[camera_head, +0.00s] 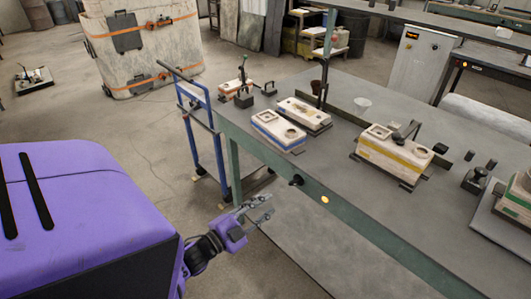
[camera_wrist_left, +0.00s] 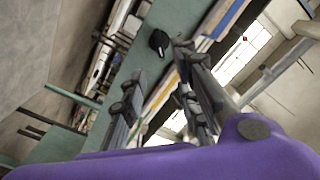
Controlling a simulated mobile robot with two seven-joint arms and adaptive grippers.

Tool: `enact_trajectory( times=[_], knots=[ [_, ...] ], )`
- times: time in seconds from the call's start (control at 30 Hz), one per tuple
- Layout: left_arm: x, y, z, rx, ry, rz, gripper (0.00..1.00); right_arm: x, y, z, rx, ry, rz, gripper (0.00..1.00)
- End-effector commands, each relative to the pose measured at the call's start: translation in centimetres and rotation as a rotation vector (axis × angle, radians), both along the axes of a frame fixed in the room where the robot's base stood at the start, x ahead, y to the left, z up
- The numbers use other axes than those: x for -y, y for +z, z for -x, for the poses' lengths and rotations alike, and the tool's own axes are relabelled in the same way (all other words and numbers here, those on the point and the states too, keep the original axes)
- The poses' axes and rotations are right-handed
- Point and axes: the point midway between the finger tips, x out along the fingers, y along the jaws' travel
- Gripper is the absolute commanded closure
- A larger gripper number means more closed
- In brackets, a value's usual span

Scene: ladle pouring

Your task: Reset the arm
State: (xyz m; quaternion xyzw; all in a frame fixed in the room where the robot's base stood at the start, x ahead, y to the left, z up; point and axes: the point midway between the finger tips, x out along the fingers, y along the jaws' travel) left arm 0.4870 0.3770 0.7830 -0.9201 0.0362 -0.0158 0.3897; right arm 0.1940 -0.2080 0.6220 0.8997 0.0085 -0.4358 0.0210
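My left gripper (camera_head: 268,206) is in front of the near table edge in the head view, over the floor and apart from the table. Its two grey fingers are spread with a gap between them and hold nothing. In the left wrist view the fingers (camera_wrist_left: 158,72) also stand apart, with the table's green edge and a black knob (camera_wrist_left: 158,42) beyond them. My purple left arm comes in from the lower left. My right gripper is in neither view.
A blue cart (camera_head: 203,140) stands at the table's left end. Open floor (camera_head: 140,135) lies left of it.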

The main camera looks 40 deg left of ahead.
Motion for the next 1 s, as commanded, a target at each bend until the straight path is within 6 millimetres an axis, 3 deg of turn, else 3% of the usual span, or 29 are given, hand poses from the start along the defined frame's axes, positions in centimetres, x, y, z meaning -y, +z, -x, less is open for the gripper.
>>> enact_trajectory(
  times=[0.4, 0.53, 0.63, 0.8, 1.0],
  knots=[
    [-0.1, -0.1, 0.0, -0.004, 0.003, 0.002, 0.71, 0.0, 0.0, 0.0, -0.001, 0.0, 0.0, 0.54],
    [-1.0, -1.1, -0.2, -0.054, 0.052, 0.033, 0.71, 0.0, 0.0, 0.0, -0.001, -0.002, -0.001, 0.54],
    [0.0, -2.8, 0.4, -0.151, 0.113, 0.124, 0.71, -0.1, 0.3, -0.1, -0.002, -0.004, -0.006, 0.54],
    [5.1, -7.0, 7.6, -0.429, 0.234, 0.354, 0.71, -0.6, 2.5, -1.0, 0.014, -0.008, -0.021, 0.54],
    [13.2, -8.4, 18.0, -0.701, 0.321, 0.588, 0.71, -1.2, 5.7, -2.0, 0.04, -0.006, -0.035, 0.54]
  ],
)
